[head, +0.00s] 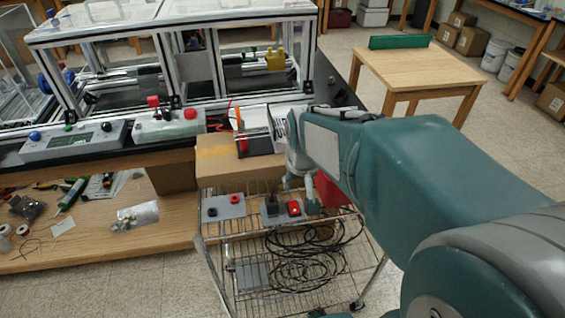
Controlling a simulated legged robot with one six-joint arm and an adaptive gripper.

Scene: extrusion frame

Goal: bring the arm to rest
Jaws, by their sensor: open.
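My teal and grey arm reaches from the lower right of the head view toward the middle. Its wrist is over the wire cart, in front of the aluminium extrusion frame (170,103). My gripper (300,178) is small and partly hidden below the wrist. It points down over the cart's top, near the cardboard box and a small red-buttoned device (294,208). It is open, and I see nothing held in it. I cannot tell whether it touches anything.
Control boxes (72,142) line the bench edge. A wooden table (420,68) stands at the back right. Floor between is clear.

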